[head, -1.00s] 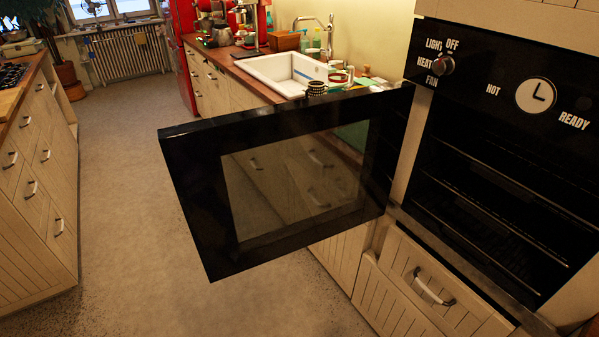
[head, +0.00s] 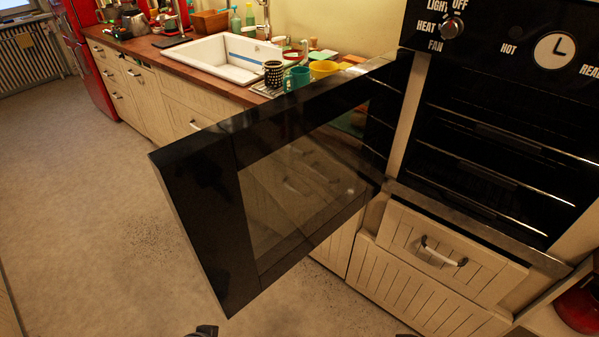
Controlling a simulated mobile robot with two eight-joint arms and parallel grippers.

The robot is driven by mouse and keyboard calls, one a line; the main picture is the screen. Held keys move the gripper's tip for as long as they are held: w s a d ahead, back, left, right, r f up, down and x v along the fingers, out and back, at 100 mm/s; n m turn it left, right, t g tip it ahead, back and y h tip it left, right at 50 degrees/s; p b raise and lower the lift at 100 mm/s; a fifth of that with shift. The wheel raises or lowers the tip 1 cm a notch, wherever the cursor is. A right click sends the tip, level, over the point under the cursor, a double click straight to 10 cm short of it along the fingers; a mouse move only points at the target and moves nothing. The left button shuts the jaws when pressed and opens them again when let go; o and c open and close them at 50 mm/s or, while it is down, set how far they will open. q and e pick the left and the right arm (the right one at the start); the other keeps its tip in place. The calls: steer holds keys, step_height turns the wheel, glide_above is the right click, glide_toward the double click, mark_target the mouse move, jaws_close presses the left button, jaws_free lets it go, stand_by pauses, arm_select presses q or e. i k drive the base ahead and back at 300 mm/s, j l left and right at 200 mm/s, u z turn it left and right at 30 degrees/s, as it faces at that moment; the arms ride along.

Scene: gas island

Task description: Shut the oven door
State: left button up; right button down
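The black oven door (head: 200,210) with its glass window stands wide open, sticking out from the left side of the oven into the room. The oven (head: 500,150) is built into a tall cabinet at the right; its dark cavity with metal racks is exposed. A small dark tip, seemingly of my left gripper (head: 206,331), shows at the bottom edge, below and apart from the door. Only a sliver, seemingly of my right gripper (head: 407,335), shows at the bottom edge. Their fingers are cut off by the frame.
A drawer (head: 455,262) below the oven is pulled out a little. A red object (head: 580,306) is at the lower right. The floor (head: 90,200) at left is clear.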

mark_target(197, 173)
steer(key=i+j+z, duration=0.1)
steer(key=j+z, duration=0.15)
steer(key=j, duration=0.2)
steer(key=j+z, duration=0.25)
steer(key=j, duration=0.25)
steer(key=i+j+z, duration=0.15)
steer(key=j+z, duration=0.15)
steer(key=i+j+z, duration=0.1)
steer(key=j+z, duration=0.15)
steer(key=i+j+z, duration=0.1)
steer(key=j+z, duration=0.2)
steer(key=j, duration=0.05)
